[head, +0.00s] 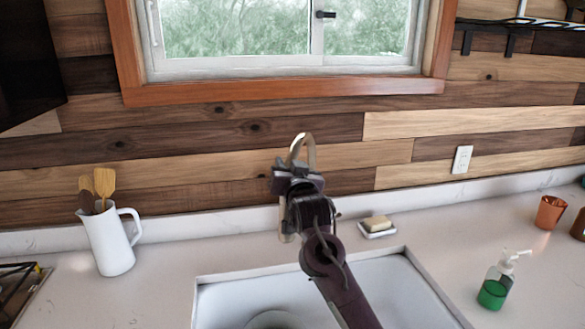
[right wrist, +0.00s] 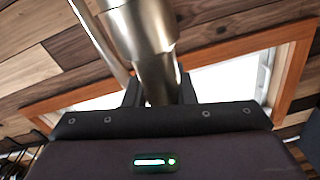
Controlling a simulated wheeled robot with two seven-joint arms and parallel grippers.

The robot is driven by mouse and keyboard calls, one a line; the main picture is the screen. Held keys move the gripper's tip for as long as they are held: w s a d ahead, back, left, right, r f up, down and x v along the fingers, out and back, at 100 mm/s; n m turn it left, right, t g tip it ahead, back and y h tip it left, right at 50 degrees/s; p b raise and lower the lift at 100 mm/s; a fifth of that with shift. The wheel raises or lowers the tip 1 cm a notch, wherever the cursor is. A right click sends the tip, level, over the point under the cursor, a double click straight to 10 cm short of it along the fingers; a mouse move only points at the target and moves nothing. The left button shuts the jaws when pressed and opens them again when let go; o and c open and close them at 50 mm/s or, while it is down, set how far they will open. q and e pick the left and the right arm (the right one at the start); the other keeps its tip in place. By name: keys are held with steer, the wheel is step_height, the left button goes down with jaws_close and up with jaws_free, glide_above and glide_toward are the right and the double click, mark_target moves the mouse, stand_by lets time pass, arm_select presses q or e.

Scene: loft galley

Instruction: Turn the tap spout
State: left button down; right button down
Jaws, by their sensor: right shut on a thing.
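The tap spout (head: 303,145) is a curved brushed-metal arch behind the sink, in the middle of the head view. My right gripper (head: 295,172) is at the spout, and its arm hides most of the tap's lower body. In the right wrist view the metal spout (right wrist: 140,35) comes down between the two dark fingers of the right gripper (right wrist: 160,92), which is shut on it. The spout's end is hidden behind the gripper body. My left gripper is not in view.
The white sink (head: 400,290) lies under my right arm. A soap dish (head: 377,232) sits at its back right corner, and a green soap bottle (head: 496,283) stands to its right. A white jug (head: 108,243) with utensils stands left. A window is above.

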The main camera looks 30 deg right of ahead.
steer(key=shift+a, duration=0.1)
steer(key=c, duration=1.6)
jaws_free()
steer(key=o, duration=0.4)
steer(key=shift+w, duration=0.15)
steer(key=shift+c, duration=0.2)
steer(key=shift+s+f, duration=0.1)
steer(key=shift+s, duration=0.3)
steer(key=b+v, duration=0.3)
steer(key=v, duration=0.4)
